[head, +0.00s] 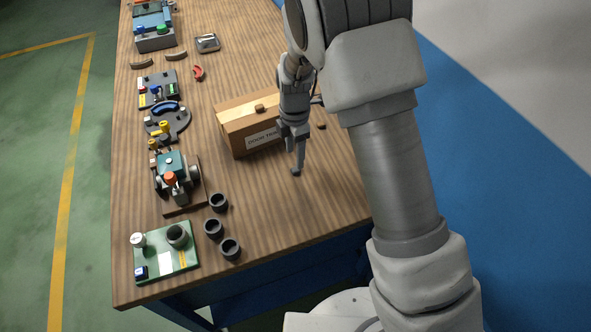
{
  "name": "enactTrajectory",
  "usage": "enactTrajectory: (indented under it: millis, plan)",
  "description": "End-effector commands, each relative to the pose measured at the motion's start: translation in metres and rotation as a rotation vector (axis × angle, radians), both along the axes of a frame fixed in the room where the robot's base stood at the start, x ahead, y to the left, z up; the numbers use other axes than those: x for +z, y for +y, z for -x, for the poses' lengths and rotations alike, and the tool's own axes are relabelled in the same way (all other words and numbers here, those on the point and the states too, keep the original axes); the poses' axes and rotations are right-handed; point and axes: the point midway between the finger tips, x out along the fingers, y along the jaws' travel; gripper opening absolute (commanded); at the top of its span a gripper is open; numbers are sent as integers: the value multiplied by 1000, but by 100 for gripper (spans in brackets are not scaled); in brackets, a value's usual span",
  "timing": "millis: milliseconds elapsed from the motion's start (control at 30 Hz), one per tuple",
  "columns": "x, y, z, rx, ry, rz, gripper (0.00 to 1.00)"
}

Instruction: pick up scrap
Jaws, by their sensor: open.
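My gripper (296,170) points down over the wooden workbench (330,195), in front of and to the right of a cardboard box. It is open, and nothing shows between its fingers. A small brown piece (321,126) lies on the bench to the right of my gripper, close beside my arm. Another small brown piece (260,107) is on top of the cardboard box (247,122). I cannot tell which of these is the scrap. My arm hides part of the bench behind the gripper.
Three dark cups (214,228) stand near the bench's front. A green board (166,250) and a small machine (173,178) stand along the left, with more fixtures behind. A red curved part (198,73) and a grey tray (207,43) lie further back. The bench's right front is clear.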

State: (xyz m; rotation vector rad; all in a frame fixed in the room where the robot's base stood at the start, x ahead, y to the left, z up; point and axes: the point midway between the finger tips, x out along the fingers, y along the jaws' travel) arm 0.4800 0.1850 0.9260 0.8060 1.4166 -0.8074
Motion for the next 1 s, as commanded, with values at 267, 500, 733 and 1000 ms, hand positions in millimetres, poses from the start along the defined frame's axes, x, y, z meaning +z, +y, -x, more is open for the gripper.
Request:
enactTrajectory:
  millis: [267, 500, 733, 1000]
  plan:
    - [-29, 0, 2, 0, 3, 3, 62]
    - [-53, 0, 1, 1, 0, 0, 62]
    - [-54, 0, 1, 1, -2, -1, 62]
    - [-53, 0, 1, 0, -1, -1, 13]
